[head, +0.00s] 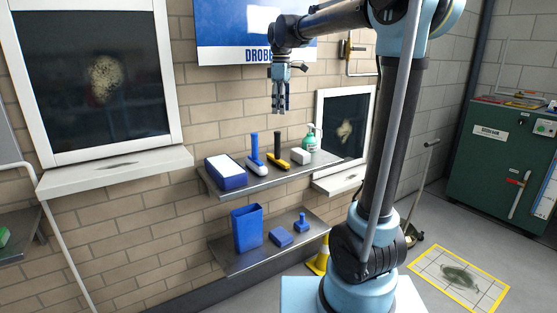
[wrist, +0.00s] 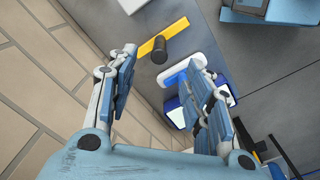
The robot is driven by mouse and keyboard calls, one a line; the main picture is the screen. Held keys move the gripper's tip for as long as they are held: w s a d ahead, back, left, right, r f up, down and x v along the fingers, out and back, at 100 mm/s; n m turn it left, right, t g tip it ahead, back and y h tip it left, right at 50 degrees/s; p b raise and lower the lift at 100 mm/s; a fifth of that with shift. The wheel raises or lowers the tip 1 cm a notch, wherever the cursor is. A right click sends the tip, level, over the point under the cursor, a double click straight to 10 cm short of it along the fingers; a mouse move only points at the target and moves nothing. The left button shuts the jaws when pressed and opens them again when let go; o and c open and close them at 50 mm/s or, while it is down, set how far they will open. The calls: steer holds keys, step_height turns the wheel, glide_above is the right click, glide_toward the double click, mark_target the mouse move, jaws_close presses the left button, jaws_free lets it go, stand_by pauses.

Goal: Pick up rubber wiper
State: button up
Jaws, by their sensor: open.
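On the upper wall shelf in the head view stands a tool with an upright black handle and a yellow bar-shaped head, which looks like the rubber wiper (head: 274,157). Left of it is a similar tool with a blue handle and a white head (head: 254,163). My gripper (head: 282,111) hangs fingers down above the shelf, open and empty, clear of both tools. In the wrist view the wiper's yellow bar (wrist: 175,32) lies beyond the two spread fingers (wrist: 163,56), with the black handle seen end-on. The blue and white tool (wrist: 186,69) is beside the right finger.
The upper shelf also holds a blue box with a white top (head: 226,172), a white block (head: 301,157) and a green bottle (head: 309,138). The lower shelf carries a blue bin (head: 247,229) and smaller blue items. A brick wall backs the shelves.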

mark_target(278, 134)
steer(key=f, duration=0.7)
steer(key=w+a+f, duration=0.1)
steer(key=f, duration=0.3)
steer(key=shift+f, duration=0.35)
steer(key=shift+s+a+f, duration=0.15)
steer(key=shift+f, duration=2.55)
steer(key=shift+c, duration=0.2)
jaws_close()
